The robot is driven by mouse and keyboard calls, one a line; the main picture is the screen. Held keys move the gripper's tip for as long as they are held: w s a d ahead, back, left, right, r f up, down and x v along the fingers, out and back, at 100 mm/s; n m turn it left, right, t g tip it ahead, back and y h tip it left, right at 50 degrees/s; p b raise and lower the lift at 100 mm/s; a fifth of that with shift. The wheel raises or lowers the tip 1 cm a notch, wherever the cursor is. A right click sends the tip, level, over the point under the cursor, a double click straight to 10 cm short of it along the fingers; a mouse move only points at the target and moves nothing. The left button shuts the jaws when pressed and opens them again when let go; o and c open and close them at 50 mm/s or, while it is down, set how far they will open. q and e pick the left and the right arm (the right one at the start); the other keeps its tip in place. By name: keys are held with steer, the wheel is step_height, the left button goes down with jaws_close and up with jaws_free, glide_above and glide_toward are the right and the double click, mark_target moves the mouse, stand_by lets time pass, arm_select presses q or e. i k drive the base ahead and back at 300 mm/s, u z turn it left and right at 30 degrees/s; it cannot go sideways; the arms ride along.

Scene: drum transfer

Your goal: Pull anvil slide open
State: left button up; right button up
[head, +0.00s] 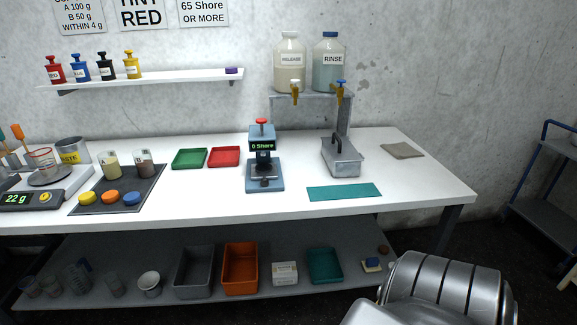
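The blue-grey hardness tester (262,140) stands upright on the white bench near its middle. Its green display reads "0 Shore" and a red knob sits on top. The anvil slide (264,183) is at the foot of the tester, with a small dark knob at its front. How far the slide is in or out is too small to tell. A silver arm link of mine fills the lower right corner. Neither of my grippers is in view.
A scale (45,188) stands far left. The bench front before the tester is clear.

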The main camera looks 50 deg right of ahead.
mark_target(264, 171)
steer(key=z, duration=1)
steer(key=i, duration=0.85)
steer(key=z, duration=0.95)
